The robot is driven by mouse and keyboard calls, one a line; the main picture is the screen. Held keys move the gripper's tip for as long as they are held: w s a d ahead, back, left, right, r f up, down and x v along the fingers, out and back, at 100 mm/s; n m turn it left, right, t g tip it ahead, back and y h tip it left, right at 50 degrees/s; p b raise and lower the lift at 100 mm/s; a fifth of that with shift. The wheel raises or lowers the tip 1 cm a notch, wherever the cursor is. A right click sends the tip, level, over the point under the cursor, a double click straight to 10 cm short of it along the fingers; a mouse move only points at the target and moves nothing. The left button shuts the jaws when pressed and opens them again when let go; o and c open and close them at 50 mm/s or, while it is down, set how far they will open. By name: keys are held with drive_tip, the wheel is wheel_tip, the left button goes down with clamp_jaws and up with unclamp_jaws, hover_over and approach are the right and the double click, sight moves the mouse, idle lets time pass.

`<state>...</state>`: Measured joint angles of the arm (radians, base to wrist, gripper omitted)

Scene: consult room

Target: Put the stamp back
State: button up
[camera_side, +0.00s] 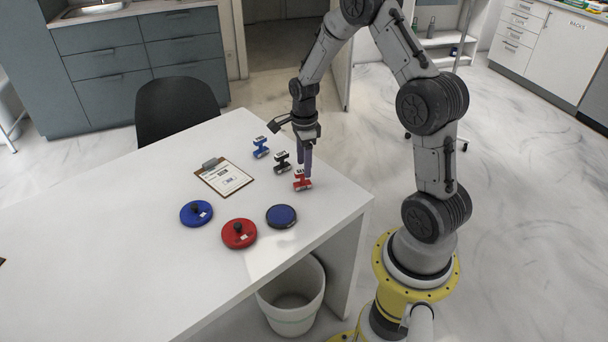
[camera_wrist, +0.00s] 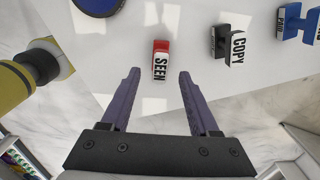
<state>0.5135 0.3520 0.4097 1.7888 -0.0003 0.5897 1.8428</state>
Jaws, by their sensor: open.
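A red stamp (camera_side: 302,184) stands on the white table near its right edge; its label reads SEEN in the wrist view (camera_wrist: 161,62). A black stamp (camera_side: 282,162) labelled COPY (camera_wrist: 234,45) and a blue stamp (camera_side: 261,148) stand behind it in a slanting row. My gripper (camera_side: 306,172) is open and empty, pointing down just above the red stamp. In the wrist view the red stamp lies between and slightly beyond the fingertips (camera_wrist: 157,76). I cannot tell the exact gap from the fingers to the stamp.
A clipboard (camera_side: 224,178) lies left of the stamps. A bin (camera_side: 292,300) stands below the table (camera_side: 100,250), whose left part is mostly clear.

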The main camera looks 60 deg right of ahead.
wheel_tip(320, 180, up, 6)
drive_tip(key=s+a+r+n+t, duration=0.2)
drive_tip(key=s+a+r+n, duration=0.3)
drive_tip(key=a+r+n, duration=0.7)
drive_tip(key=s+a+r+n+t, duration=0.1)
drive_tip(key=s+a+r+n, duration=0.1)
drive_tip(key=s+n, duration=0.4)
drive_tip(key=s+a+r+n+t, duration=0.2)
drive_tip(key=s+a+r+n, duration=0.1)
drive_tip(key=s+a+n, duration=0.2)
drive_tip(key=s+n, duration=0.2)
drive_tip(key=n, duration=0.2)
drive_tip(key=shift+s+a+t, duration=0.15)
drive_tip(key=shift+a+t, duration=0.15)
